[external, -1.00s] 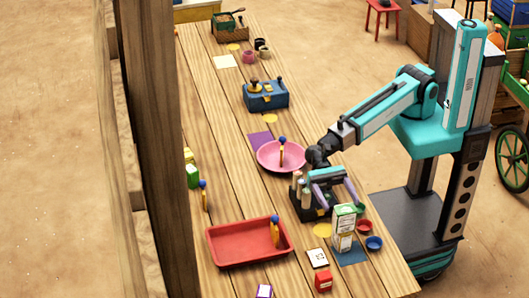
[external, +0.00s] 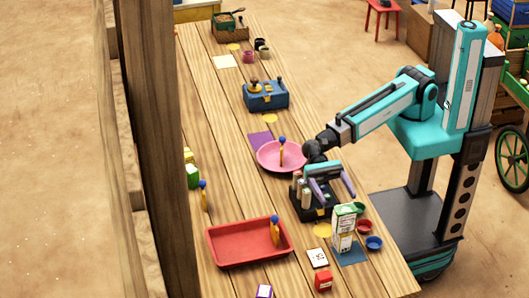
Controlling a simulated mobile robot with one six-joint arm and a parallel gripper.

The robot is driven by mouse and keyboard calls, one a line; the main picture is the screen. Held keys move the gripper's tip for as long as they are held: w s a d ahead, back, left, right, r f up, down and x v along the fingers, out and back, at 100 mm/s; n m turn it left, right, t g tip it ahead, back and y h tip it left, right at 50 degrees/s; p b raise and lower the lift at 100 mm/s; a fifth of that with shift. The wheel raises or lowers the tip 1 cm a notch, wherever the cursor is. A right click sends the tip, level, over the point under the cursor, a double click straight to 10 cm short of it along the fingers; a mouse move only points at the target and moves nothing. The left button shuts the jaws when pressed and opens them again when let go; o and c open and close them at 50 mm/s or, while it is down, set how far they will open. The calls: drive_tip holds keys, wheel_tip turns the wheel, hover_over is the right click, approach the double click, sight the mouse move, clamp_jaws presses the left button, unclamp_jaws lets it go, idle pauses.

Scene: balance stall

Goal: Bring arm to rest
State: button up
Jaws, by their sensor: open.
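My gripper (external: 331,192) hangs at the end of my arm over the right side of the wooden table, with its fingers pointing down. It is open and nothing shows between its fingers. It is just above or beside a dark holder (external: 312,212) with several light upright pieces; I cannot tell whether they touch.
A carton (external: 344,227) stands close in front of the gripper, near small red (external: 364,227) and blue (external: 374,243) bowls. A red tray (external: 240,258) lies front left. A blue box (external: 265,95) stands farther back. A wooden post (external: 155,150) rises left of the table (external: 215,170).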

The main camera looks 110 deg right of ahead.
drive_tip(key=shift+a+p, duration=1.2)
drive_tip(key=shift+a, duration=4.6)
drive_tip(key=shift+d, duration=0.2)
drive_tip(key=shift+a, duration=0.6)
wheel_tip(320, 180, up, 5)
hover_over(348, 215)
drive_tip(key=a, duration=0.1)
drive_tip(key=shift+a+r+b, duration=0.1)
drive_tip(key=shift+r+b, duration=0.05)
drive_tip(key=shift+b, duration=0.2)
